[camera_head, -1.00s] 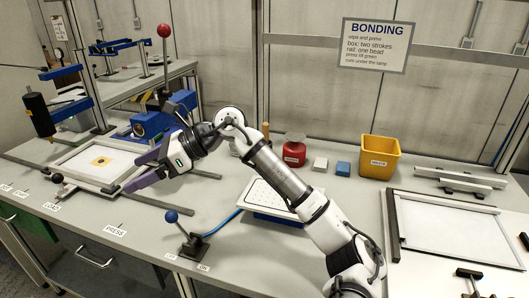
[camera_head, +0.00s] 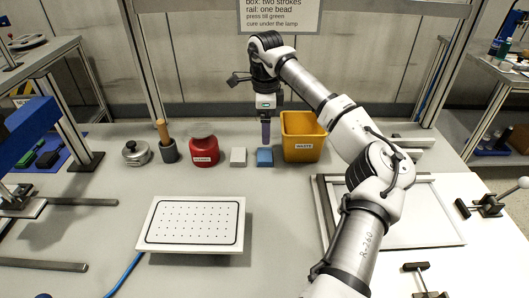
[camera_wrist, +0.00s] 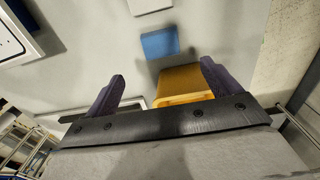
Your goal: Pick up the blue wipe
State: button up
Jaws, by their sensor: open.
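The blue wipe (camera_head: 265,158) is a small flat block lying on the grey bench, between a white block and the yellow waste bin. It also shows in the wrist view (camera_wrist: 160,43), beyond the fingertips. My gripper (camera_head: 266,143) points down just above the wipe in the head view. In the wrist view its two purple fingers (camera_wrist: 162,69) are spread apart, with nothing held between them. The fingers do not appear to touch the wipe.
The yellow waste bin (camera_head: 304,138) stands close right of the wipe. The white block (camera_head: 238,157) lies close left, then a red container (camera_head: 204,150), a pot with a wooden handle (camera_head: 167,148) and a metal lidded item (camera_head: 135,152). A white perforated plate (camera_head: 195,224) lies in front.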

send_over(265, 153)
jog(key=f, duration=0.4)
jog(key=shift+s+f+p, duration=0.25)
jog(key=shift+f+p, duration=0.15)
jog(key=shift+w+f+p, duration=0.15)
jog(key=shift+f+p, duration=1)
jog(key=shift+f, duration=1.5)
jog(key=c, duration=1.1)
jog(key=shift+o, duration=0.2)
jog(key=shift+r, duration=0.15)
notch_tip(265, 153, up, 20)
jog(key=b, duration=0.4)
